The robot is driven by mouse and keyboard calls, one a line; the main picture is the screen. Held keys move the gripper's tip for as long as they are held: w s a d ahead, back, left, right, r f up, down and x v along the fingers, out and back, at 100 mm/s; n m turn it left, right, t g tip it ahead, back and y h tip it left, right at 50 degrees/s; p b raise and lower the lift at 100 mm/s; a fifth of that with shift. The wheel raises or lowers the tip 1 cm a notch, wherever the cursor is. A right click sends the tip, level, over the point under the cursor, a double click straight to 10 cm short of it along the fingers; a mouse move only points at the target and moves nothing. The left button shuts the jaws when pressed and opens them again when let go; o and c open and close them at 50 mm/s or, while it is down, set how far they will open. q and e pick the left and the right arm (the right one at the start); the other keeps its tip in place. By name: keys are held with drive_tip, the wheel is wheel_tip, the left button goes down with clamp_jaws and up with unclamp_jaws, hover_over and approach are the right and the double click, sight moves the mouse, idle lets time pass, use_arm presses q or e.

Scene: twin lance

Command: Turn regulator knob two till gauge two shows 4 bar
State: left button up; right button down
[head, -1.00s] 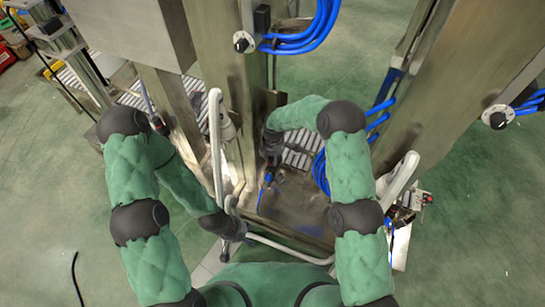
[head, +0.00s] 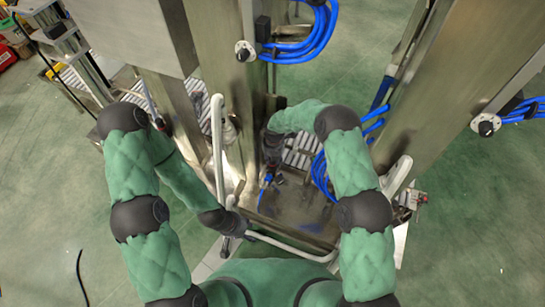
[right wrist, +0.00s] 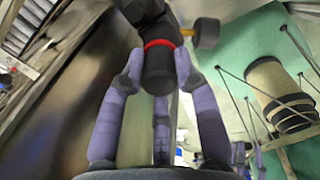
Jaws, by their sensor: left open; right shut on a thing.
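In the right wrist view, the purple-grey fingers of my right gripper (right wrist: 160,62) are closed around a black knob (right wrist: 160,82) with a red ring. A small round fitting with a brass-coloured side (right wrist: 207,33) sits beside the knob's body; it may be a gauge seen edge-on. No gauge dial or needle is readable, and no number shows on the knob. My left gripper (head: 232,240) is open and holds nothing visible, near the bent pale rail.
A pale tubular rail (head: 217,150) stands between my arms. Steel pillars carry black rotary switches (head: 243,50) and blue hoses (head: 312,38). A roller conveyor (head: 300,148) lies behind my right gripper. Green floor (head: 480,230) is clear at the right.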

drive_tip(key=n, duration=0.5)
drive_tip(key=shift+w+n, duration=0.1)
drive_tip(key=shift+n, duration=0.2)
idle(0.4)
drive_tip(key=c, duration=1.2)
unclamp_jaws()
